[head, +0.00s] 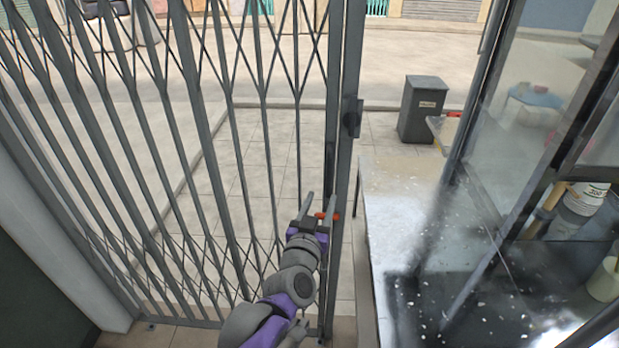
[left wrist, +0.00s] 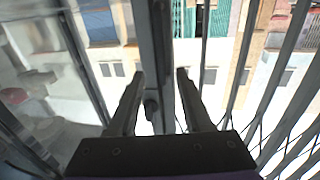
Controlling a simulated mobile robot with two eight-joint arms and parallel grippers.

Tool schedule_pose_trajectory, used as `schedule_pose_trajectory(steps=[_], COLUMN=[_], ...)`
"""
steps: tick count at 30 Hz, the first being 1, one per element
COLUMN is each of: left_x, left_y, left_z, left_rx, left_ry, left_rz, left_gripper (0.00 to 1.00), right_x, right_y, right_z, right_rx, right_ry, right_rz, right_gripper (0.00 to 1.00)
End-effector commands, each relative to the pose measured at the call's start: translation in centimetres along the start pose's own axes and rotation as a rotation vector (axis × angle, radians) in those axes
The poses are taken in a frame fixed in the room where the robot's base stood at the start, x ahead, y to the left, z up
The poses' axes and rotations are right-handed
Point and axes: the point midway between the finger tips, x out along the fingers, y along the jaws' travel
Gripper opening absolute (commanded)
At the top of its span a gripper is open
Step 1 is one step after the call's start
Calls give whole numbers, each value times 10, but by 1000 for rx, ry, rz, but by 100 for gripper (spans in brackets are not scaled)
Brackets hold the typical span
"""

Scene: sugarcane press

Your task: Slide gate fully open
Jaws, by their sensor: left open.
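The grey folding lattice gate (head: 343,150) stands stretched across the left and middle of the head view, its thick end bar near the picture's middle. A dark latch piece (head: 352,117) sits on that bar. My left gripper (head: 319,203) is open at the lower part of the end bar, its fingers pointing up the picture. A small red-orange piece (head: 327,216) shows between the fingers. In the left wrist view the gate's end bar (left wrist: 163,40) runs between the two open fingers (left wrist: 160,74); whether they touch it I cannot tell. My right gripper is not in view.
A counter (head: 395,205) and a glass-sided case (head: 520,100) stand close right of the end bar. A dark grey bin (head: 422,108) stands outside on the pavement. A pale wall (head: 55,235) borders the gate at left.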

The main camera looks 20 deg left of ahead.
Motion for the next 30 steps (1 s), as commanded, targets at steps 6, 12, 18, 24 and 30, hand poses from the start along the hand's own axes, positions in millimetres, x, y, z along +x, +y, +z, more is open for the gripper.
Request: schedule_pose_trajectory(steps=[6, 12, 18, 24, 30], left_x=[25, 64, 94, 107, 108], left_y=[-2, -2, -2, -2, -2], left_z=[-2, -2, -3, -2, -2], left_rx=[1, 1, 1, 0, 0], left_ry=[8, 7, 7, 6, 6], left_rz=[-9, -8, -8, -7, -7], left_gripper=[50, 50, 50, 50, 50], right_x=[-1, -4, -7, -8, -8], right_y=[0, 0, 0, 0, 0], right_z=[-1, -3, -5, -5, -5], right_rx=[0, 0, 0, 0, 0], right_ry=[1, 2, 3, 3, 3], right_rz=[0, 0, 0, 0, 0], right_gripper=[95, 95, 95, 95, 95])
